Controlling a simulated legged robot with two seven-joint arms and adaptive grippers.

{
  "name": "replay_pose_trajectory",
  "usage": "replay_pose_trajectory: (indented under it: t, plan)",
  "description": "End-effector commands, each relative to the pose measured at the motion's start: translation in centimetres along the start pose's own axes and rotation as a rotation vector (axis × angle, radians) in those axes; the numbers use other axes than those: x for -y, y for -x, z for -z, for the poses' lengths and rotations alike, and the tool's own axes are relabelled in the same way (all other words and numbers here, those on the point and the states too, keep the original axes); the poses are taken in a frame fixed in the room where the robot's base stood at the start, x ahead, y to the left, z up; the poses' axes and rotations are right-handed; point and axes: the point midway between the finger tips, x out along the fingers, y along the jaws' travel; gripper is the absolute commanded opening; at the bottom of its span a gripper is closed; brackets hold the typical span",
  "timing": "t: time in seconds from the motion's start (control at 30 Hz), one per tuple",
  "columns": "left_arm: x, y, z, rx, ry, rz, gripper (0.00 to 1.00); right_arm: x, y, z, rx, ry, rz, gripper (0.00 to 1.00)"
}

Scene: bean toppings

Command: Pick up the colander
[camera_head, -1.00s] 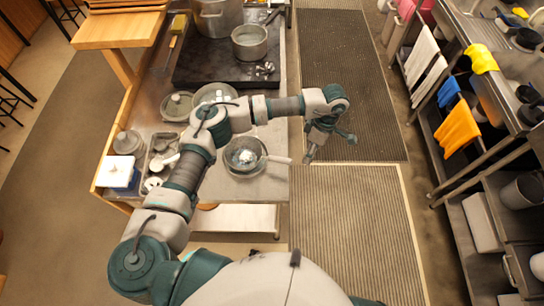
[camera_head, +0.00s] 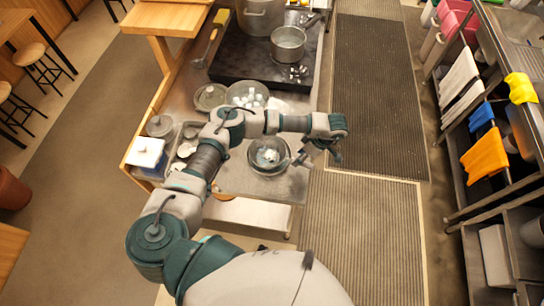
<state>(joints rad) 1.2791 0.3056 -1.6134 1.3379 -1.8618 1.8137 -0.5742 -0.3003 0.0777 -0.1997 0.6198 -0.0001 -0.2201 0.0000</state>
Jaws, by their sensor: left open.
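A round metal bowl-shaped vessel (camera_head: 266,157), which looks like the colander, sits near the right front corner of the steel counter (camera_head: 240,185). Something pale lies inside it. Its handle side, to the right, is partly covered by my left gripper. My left gripper (camera_head: 319,158) is open and empty, just right of the vessel, over the counter's right edge. I cannot tell whether its fingers touch the handle. My left arm crosses over the counter from the lower left. My right gripper is not in view.
Behind the vessel are a bowl with white round pieces (camera_head: 240,101) and a lidded pan (camera_head: 205,103). A pot (camera_head: 288,38) stands on the black stove top. A white-lidded container (camera_head: 147,151) stands at the left. Floor mats (camera_head: 375,230) lie clear at the right.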

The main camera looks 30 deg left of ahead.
Motion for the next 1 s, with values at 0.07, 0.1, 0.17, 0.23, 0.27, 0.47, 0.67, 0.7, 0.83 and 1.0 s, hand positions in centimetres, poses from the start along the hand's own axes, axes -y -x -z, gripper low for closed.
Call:
replay_pose_trajectory:
  t: [0.07,0.1,0.17,0.23,0.27,0.47,0.67,0.7,0.83,1.0]
  plan:
    - [0.0,-1.1,-0.1,-0.002,0.001,0.005,0.53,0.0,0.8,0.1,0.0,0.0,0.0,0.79]
    - [0.0,-1.7,-0.2,-0.001,0.001,0.005,0.53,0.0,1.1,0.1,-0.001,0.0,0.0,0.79]
    - [-0.1,-2.7,-0.2,-0.001,0.001,0.004,0.53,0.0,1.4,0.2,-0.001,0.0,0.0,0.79]
    - [-0.1,-3.6,-0.3,-0.001,0.001,0.003,0.53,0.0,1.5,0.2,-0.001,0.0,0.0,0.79]
    - [-0.1,-3.9,-0.3,0.0,0.0,0.003,0.53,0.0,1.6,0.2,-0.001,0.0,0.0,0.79]
    - [-0.2,-4.5,-0.3,0.0,0.0,0.001,0.53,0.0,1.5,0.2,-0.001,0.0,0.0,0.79]
    - [-0.2,-4.5,-0.3,0.0,0.0,0.001,0.25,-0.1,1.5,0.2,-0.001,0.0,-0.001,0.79]
    - [-0.2,-4.5,-0.3,0.0,0.0,0.001,0.15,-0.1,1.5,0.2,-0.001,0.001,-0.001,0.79]
    - [-0.2,-4.5,-0.3,0.0,0.0,0.001,0.0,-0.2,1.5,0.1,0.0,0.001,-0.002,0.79]
    - [-0.2,-4.4,-0.3,0.0,0.001,0.001,0.0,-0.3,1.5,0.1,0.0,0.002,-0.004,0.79]
